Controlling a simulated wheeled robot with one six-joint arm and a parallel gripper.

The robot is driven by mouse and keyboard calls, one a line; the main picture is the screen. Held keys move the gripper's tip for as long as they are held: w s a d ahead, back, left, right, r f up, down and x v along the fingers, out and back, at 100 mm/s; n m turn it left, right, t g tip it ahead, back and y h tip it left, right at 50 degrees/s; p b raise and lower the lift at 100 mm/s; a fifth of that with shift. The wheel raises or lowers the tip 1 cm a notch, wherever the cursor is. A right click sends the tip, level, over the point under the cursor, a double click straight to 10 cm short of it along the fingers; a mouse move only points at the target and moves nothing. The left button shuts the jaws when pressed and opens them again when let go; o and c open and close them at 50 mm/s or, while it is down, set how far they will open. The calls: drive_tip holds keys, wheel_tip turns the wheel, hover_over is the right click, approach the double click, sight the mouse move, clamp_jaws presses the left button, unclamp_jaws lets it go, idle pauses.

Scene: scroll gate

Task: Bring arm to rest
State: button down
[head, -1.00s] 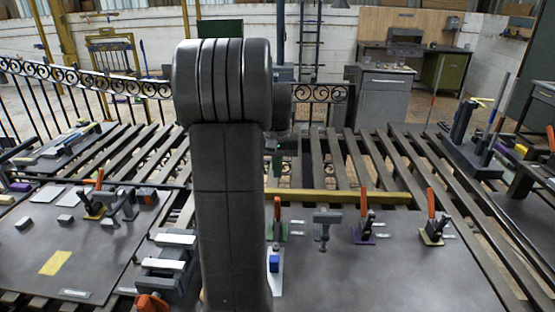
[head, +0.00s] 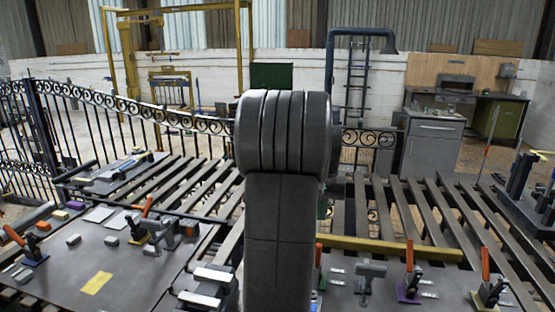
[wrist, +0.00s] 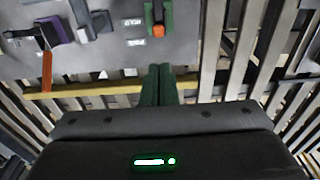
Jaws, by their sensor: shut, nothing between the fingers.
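My arm stands upright in the middle of the head view and hides part of the bench behind it. My gripper (wrist: 158,85) shows in the wrist view as two green fingers side by side, shut with nothing between them. In that view it is over the slats near the yellow bar (wrist: 95,90), apart from the clamps. An orange-tipped clamp on a green base (wrist: 158,18) is just beyond the fingertips.
Clamps with orange handles stand on the grey plates at right (head: 408,275) and left (head: 140,225). A scroll-topped fence (head: 100,110) runs behind the slatted bench (head: 440,215). A grey cabinet (head: 430,150) stands at the back right.

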wheel_tip(320, 180, down, 8)
drive_tip(key=shift+r+p, duration=0.1)
drive_tip(key=shift+p, duration=0.2)
idle(0.3)
